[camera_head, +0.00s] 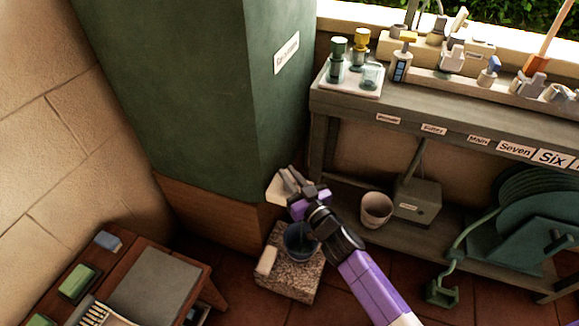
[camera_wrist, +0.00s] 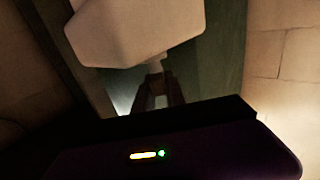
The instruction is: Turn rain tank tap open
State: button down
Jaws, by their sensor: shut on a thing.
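The rain tank (camera_head: 180,90) is a tall dark green body with a white label, standing on a brown base. A pale, blocky tap (camera_head: 275,190) shows low at its front corner, partly covered by my gripper. My gripper (camera_head: 290,180) reaches it from the lower right. In the wrist view, the pale tap body (camera_wrist: 135,30) fills the upper middle, and my gripper's fingers (camera_wrist: 158,92) are close together just below it. They are shut on a small part of the tap, which looks like its handle. The grip is dim, and the handle's exact angle cannot be told.
A dark bucket (camera_head: 297,243) stands on a speckled stone block (camera_head: 290,283) below my gripper, beside a cream block (camera_head: 266,262). A beige pot (camera_head: 376,210) and a hose reel (camera_head: 525,225) sit under the bench (camera_head: 345,105) at right. A low wooden table (camera_head: 190,265) stands front left.

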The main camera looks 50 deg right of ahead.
jog(key=shift+r+n+y+p, duration=0.25)
jog(key=shift+n+y+p, duration=0.25)
jog(key=shift+p, duration=0.65)
jog(key=n+y+p, duration=0.1)
jog(key=y+p, duration=0.1)
jog(key=shift+f+t+p, duration=0.1)
jog(key=shift+t+p, duration=0.2)
jog(key=shift+t, duration=0.1)
jog(key=y, duration=0.1)
jog(key=n+y, duration=0.1)
jog(key=shift+f+n+y+p, duration=0.25)
jog(key=shift+n+y+p, duration=0.05)
jog(key=shift+d+f+n+y+b, duration=0.1)
jog(key=shift+f+n+y+b, duration=0.1)
jog(key=shift+n+y+b, duration=0.55)
jog(key=n+y+b, duration=0.1)
jog(key=y+b, duration=0.2)
jog(key=shift+r+n+g+y+b, duration=0.1)
jog(key=shift+n+g+y+b, duration=0.3)
jog(key=shift+n+y+b, duration=0.65)
jog(key=shift+r+b, duration=0.1)
jog(key=shift+b, duration=0.25)
